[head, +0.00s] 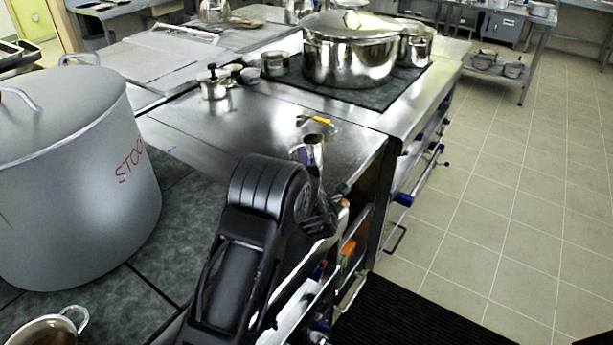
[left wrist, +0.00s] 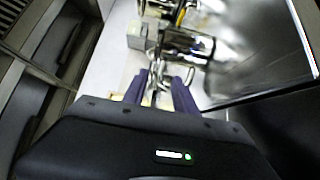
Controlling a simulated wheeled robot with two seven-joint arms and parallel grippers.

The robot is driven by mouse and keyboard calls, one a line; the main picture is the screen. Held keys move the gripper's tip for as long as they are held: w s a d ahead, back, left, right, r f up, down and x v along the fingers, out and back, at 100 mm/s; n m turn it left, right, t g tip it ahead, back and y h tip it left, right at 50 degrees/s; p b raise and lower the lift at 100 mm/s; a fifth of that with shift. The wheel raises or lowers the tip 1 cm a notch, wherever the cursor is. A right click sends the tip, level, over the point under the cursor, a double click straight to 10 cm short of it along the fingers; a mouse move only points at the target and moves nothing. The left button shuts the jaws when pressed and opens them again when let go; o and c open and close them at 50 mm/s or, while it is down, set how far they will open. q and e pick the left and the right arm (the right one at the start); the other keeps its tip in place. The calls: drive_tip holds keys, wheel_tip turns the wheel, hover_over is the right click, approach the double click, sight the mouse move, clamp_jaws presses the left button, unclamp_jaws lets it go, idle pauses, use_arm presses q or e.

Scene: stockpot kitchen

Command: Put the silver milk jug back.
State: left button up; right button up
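The silver milk jug (head: 313,152) is a small shiny metal vessel with its open top facing up. In the head view it shows just behind my left gripper, near the front edge of the steel counter. My black left arm hides its lower part, so I cannot tell whether it stands or is held. In the left wrist view, the two dark blue fingers of my left gripper (left wrist: 160,88) have a thin shiny metal part between their tips. I cannot tell whether they press on it. A shiny rounded metal thing (left wrist: 188,43) shows beyond them. My right gripper is out of view.
A large stockpot (head: 75,170) stands at the left, with a small pan (head: 48,332) in front of it. A wide lidded pot (head: 350,55) stands farther back. A yellow item (head: 321,120) lies behind the jug. The counter (head: 240,135) is bare left of the jug. Shelves with handles line the front.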

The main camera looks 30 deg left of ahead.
use_arm(q)
drive_tip(key=v, duration=0.7)
drive_tip(key=shift+s+d+b, duration=0.15)
drive_tip(key=shift+s+b, duration=0.1)
drive_tip(key=shift+b, duration=0.1)
idle(1.1)
